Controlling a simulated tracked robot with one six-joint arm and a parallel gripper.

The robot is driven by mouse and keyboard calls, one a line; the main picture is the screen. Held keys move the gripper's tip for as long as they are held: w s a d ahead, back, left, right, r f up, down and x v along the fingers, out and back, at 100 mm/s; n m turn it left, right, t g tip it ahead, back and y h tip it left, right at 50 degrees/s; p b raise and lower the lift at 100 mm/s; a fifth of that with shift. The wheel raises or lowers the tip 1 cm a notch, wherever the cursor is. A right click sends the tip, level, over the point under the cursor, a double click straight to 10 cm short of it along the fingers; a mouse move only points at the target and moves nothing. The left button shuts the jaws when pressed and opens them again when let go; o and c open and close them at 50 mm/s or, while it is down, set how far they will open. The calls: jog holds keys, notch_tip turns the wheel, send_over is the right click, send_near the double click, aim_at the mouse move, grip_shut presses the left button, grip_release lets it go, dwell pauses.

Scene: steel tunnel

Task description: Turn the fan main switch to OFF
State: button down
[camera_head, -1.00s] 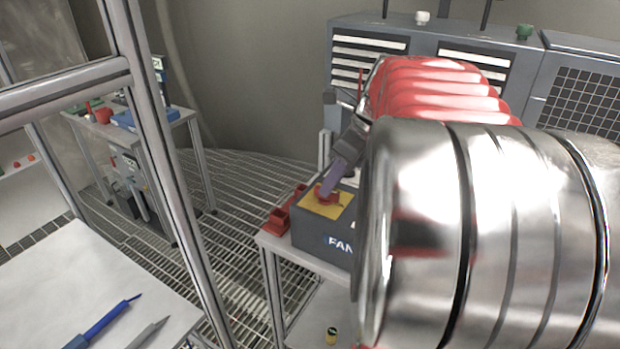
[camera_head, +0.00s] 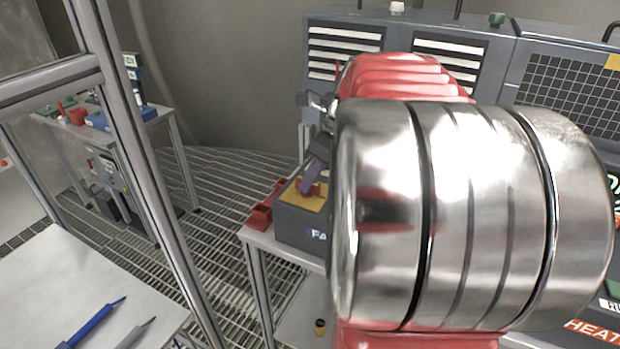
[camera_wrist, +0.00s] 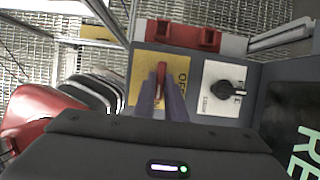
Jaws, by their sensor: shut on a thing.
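The fan main switch has a red handle (camera_wrist: 161,72) on a yellow plate (camera_wrist: 144,88) in the wrist view. The handle stands roughly upright in the picture; the letters OFF run along the plate just to its right. My gripper (camera_wrist: 161,96) is shut on the red handle, one purple-grey finger on each side. In the head view the yellow plate (camera_head: 293,200) sits atop a grey box (camera_head: 296,223) with a partly hidden FAN label. My gripper (camera_head: 310,178) reaches down to it there, and my wrist hides the box's right side.
A black knob (camera_wrist: 224,89) on a white plate is right of the switch in the wrist view. Red brackets (camera_head: 262,212) lie beside the box. A metal frame post (camera_head: 140,150) stands at left. Grating floor (camera_head: 215,200) lies between the tables.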

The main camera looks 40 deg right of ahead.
jog(key=shift+n, duration=0.4)
jog(key=n, duration=0.1)
jog(key=n+y, duration=0.1)
jog(key=n, duration=0.1)
jog(key=shift+w+d+n+g, duration=0.1)
jog(key=shift+d+n+g, duration=0.1)
jog(key=shift+n+g, duration=0.15)
jog(key=n, duration=0.2)
jog(key=n+g+y, duration=0.1)
jog(key=n, duration=0.1)
jog(key=shift+w+g+y, duration=0.15)
jog(key=shift+g+y, duration=0.1)
jog(key=shift+y, duration=0.05)
jog(key=n+g, duration=0.1)
jog(key=n, duration=0.4)
jog(key=shift+w+d+g, duration=0.1)
jog(key=shift+w+g, duration=0.05)
jog(key=shift+g, duration=0.25)
jog(key=n, duration=0.2)
jog(key=n+g, duration=0.1)
jog(key=n, duration=0.1)
jog(key=shift+w+g, duration=0.1)
jog(key=shift+g, duration=0.2)
jog(key=shift+n, duration=0.35)
jog(key=c, duration=1.8)
grip_release()
jog(key=shift+r, duration=0.15)
